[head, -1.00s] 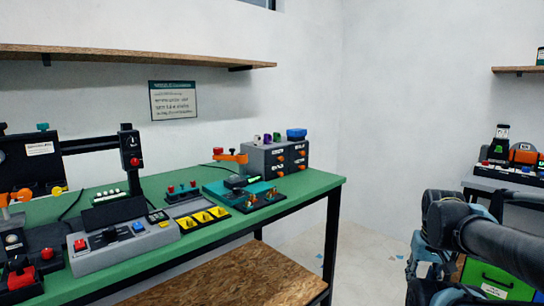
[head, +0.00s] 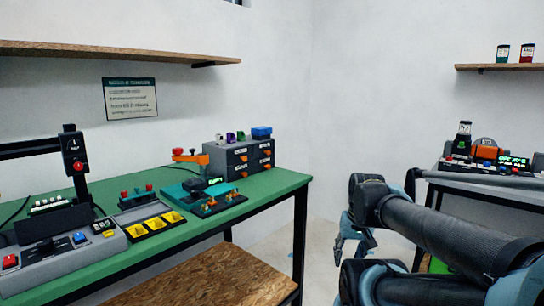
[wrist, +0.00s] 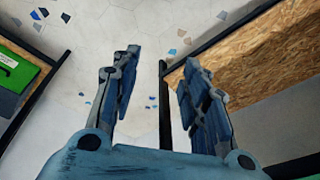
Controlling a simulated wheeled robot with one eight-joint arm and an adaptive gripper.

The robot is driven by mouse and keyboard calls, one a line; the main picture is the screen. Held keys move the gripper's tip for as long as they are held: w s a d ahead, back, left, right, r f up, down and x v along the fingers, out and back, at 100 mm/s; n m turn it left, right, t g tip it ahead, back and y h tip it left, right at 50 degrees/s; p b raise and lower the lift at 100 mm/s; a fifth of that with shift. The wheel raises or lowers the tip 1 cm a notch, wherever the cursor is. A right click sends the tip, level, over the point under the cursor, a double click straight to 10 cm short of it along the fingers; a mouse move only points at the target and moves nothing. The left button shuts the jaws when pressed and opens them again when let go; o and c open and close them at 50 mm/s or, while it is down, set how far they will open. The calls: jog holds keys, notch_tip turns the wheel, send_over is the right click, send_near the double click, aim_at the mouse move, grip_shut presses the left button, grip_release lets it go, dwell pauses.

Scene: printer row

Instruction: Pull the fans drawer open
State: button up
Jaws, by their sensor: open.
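A grey drawer cabinet (head: 217,160) stands at the far right end of the green workbench (head: 285,184). Its front has several small drawers with orange knobs and white labels, too small to read, so I cannot tell which is the fans drawer. All its drawers look shut. My gripper (head: 352,244) hangs to the right of the bench, well apart from the cabinet, partly behind my arm. In the wrist view my gripper (wrist: 160,70) is open and empty above the floor. The cabinet is not in the wrist view.
Small coloured items sit on the cabinet top. A wooden lower shelf (head: 205,280) lies under the bench. Another bench (head: 490,180) stands at right. Floor between is open.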

jog(key=w+a+r+m+t+y, duration=0.1)
jog(key=w+a+r+m+y, duration=0.4)
jog(key=w+a, duration=0.5)
jog(key=m+t+y, duration=0.8)
jog(key=m+y, duration=0.1)
jog(key=m, duration=1.1)
send_near(269, 153)
jog(key=x, duration=0.9)
jog(key=shift+w, duration=0.1)
jog(key=shift+d, duration=0.15)
grip_shut()
